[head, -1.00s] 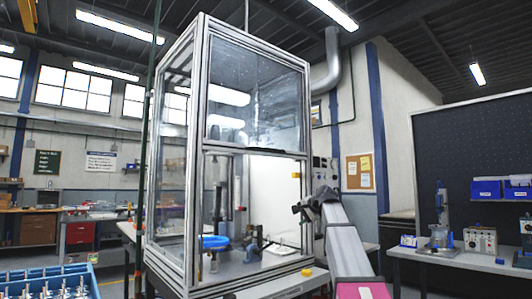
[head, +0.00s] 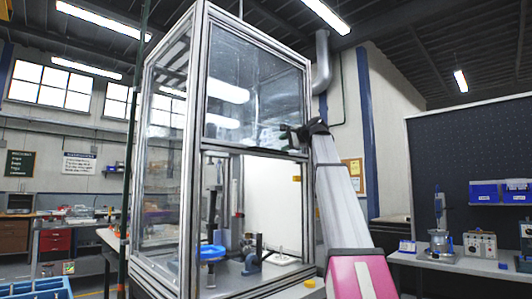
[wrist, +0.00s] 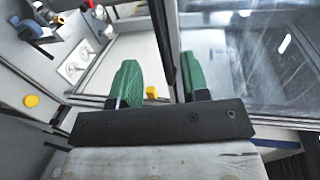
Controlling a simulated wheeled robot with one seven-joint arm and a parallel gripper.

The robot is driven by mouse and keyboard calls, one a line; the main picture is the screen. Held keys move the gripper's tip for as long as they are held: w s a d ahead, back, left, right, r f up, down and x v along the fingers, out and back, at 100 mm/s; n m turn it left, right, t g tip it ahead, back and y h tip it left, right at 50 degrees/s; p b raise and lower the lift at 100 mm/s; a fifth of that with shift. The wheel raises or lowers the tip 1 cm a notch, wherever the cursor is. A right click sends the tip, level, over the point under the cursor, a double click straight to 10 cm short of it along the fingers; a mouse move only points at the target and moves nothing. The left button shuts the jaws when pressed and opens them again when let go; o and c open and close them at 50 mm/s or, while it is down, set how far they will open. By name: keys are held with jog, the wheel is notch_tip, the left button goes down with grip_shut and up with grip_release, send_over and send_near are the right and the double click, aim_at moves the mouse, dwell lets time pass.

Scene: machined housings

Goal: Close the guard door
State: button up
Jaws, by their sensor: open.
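The guard door (head: 250,100) is a clear panel in a metal frame, raised in the upper half of the enclosure front. The opening below it is uncovered. My gripper (head: 287,133) is near the door's lower right part, just above its bottom rail in the head view. In the wrist view, my gripper (wrist: 160,85) has its two green fingers apart and empty. A dark rail (wrist: 165,45) runs toward the gap between them, with the clear panel to its right. I cannot tell whether the fingers touch it.
The enclosure (head: 193,150) has metal posts and clear side walls. A yellow button (head: 310,283) sits on the front ledge. A bench with instruments (head: 440,245) stands at the right.

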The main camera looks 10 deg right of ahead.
aim_at(271, 150)
jog(key=x, duration=1)
jog(key=shift+f, duration=0.1)
grip_shut()
